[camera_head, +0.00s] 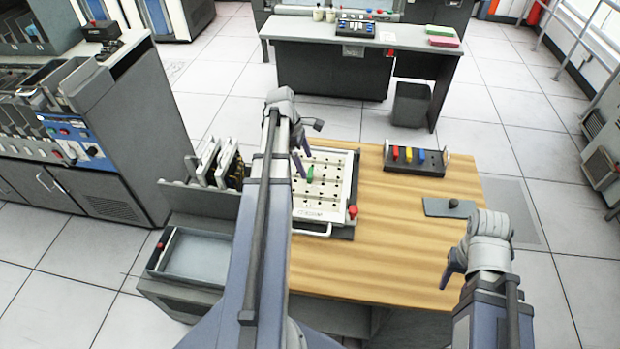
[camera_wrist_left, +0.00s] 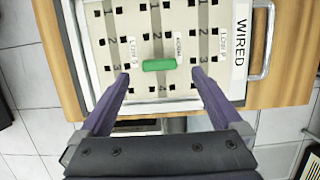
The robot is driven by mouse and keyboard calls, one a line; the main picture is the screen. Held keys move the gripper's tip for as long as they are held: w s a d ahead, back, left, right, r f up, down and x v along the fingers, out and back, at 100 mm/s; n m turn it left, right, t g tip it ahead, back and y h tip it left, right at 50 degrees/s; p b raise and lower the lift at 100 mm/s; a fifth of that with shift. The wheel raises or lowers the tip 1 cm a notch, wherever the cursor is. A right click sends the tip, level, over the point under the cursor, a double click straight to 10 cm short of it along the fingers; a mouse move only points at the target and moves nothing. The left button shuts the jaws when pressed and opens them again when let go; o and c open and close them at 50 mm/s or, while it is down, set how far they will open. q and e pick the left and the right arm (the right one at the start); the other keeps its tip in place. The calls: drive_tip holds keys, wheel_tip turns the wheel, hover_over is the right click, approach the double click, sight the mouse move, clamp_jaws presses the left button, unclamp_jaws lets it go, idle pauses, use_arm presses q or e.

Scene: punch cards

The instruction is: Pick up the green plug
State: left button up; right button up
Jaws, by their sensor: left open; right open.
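The green plug (camera_head: 309,174) lies on a white board (camera_head: 315,208) with rows of dark square holes. In the left wrist view the green plug (camera_wrist_left: 159,64) lies crosswise on the board, near the label "LOOM". My left gripper (camera_head: 308,150) is over the board. In the left wrist view its two fingers (camera_wrist_left: 160,82) are spread, one on each side of the plug and apart from it. My right gripper (camera_head: 450,270) is over the front right of the table, away from the board, with nothing seen in it.
A dark rack (camera_head: 415,160) with red, yellow and blue plugs stands at the table's back. A grey plate with a black knob (camera_head: 452,204) lies at the right edge. A red knob (camera_head: 352,211) sits on the board's frame. The table's front middle is clear.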

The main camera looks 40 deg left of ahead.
sight(310, 172)
use_arm(q)
drive_tip(key=b+x, duration=0.3)
drive_tip(key=x, duration=0.1)
use_arm(e)
wheel_tip(310, 172, down, 4)
drive_tip(key=shift+r, duration=0.1)
use_arm(q)
drive_tip(key=shift+r, duration=0.1)
drive_tip(key=shift+c, duration=0.2)
use_arm(e)
drive_tip(key=shift+r, duration=0.1)
use_arm(q)
drive_tip(key=c, duration=1.2)
drive_tip(key=shift+o, duration=0.2)
drive_tip(key=shift+r, duration=0.15)
wheel_tip(310, 172, up, 10)
drive_tip(key=p, duration=1)
use_arm(e)
wheel_tip(310, 172, up, 10)
drive_tip(key=shift+r, duration=0.1)
